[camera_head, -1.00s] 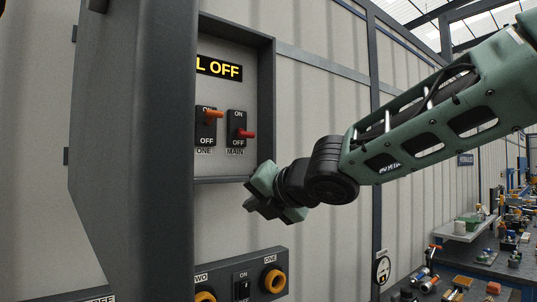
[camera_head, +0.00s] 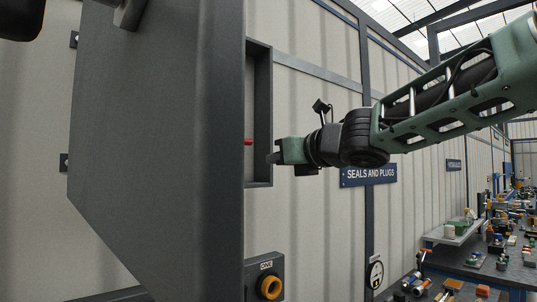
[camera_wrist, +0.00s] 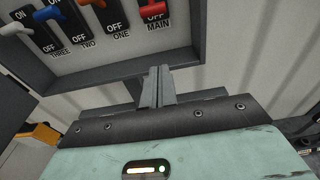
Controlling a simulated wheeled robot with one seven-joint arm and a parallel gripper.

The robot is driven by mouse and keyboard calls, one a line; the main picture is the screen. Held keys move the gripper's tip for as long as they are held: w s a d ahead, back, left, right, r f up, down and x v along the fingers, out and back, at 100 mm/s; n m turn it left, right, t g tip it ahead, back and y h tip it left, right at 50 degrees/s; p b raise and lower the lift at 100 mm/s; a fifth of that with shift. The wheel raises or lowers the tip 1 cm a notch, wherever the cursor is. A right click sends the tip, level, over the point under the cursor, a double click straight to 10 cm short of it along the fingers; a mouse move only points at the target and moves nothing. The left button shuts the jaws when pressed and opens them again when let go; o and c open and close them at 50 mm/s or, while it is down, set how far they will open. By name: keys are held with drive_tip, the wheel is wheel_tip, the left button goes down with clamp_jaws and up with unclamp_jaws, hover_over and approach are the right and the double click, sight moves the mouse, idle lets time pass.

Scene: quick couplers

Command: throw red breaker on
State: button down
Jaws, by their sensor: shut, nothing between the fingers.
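The red breaker lever, labelled MAIN, shows at the top of the wrist view (camera_wrist: 152,8), beside its OFF mark; its upper part is cut off by the frame edge. In the head view only the red lever's tip (camera_head: 247,142) shows past the grey door edge. My gripper (camera_head: 272,158) is at the right edge of the breaker box, just right of and slightly below the red lever, apart from it. In the wrist view its fingers (camera_wrist: 156,75) are together and empty, below the red lever.
A large grey door (camera_head: 165,150) hides most of the breaker box (camera_head: 260,180) in the head view. In the wrist view a blue lever (camera_wrist: 51,12) and a white lever (camera_wrist: 16,29) stand left of the red one. An orange ring (camera_head: 270,287) sits below the box.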

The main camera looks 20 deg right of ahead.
drive_tip(key=w+a+r+p, duration=0.2)
drive_tip(key=w+a+p, duration=0.1)
drive_tip(key=w, duration=0.6)
drive_tip(key=shift+w+r+p, duration=0.3)
drive_tip(key=shift+r+p, duration=0.05)
drive_tip(key=shift+p, duration=0.05)
drive_tip(key=shift+s+r, duration=0.25)
drive_tip(key=shift+r, duration=0.35)
wheel_tip(320, 180, up, 6)
drive_tip(key=p, duration=0.4)
drive_tip(key=shift+w+r+p, duration=0.15)
drive_tip(key=shift+r+p, duration=0.05)
drive_tip(key=shift+p, duration=0.1)
idle(0.4)
idle(1.3)
